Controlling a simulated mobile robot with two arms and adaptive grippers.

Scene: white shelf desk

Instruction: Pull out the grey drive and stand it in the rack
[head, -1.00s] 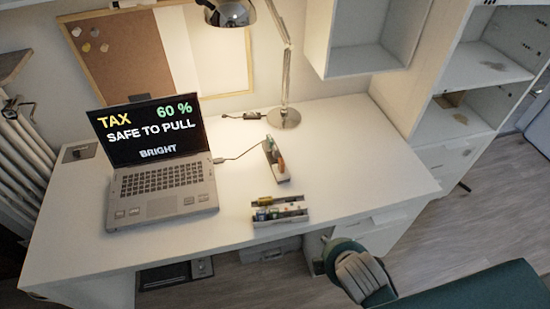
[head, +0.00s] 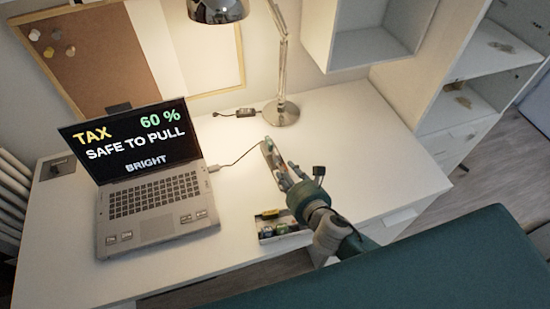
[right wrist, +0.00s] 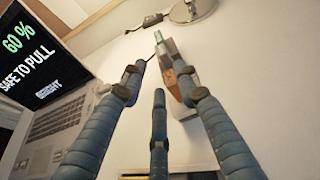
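A laptop (head: 152,190) stands open on the desk. Its screen reads "TAX", "60 %", "SAFE TO PULL" and "BRIGHT". A cable runs from its right side to a narrow hub (head: 268,152), which also shows in the right wrist view (right wrist: 186,108). Upright sticks stand in the hub; an orange-brown one (right wrist: 173,82) shows, with grey and teal parts farther along. I cannot tell for sure which is the grey drive. The rack (head: 268,238) stands nearer the front edge, holding several coloured pieces. My right gripper (head: 298,181) is open and empty, its spread fingers (right wrist: 160,86) close to the hub.
A lamp base (head: 281,113) and a small black box (head: 240,112) on a cable are behind the hub. A wall cabinet (head: 365,45) hangs at the back right. The desk top (head: 370,140) is clear right of the hub.

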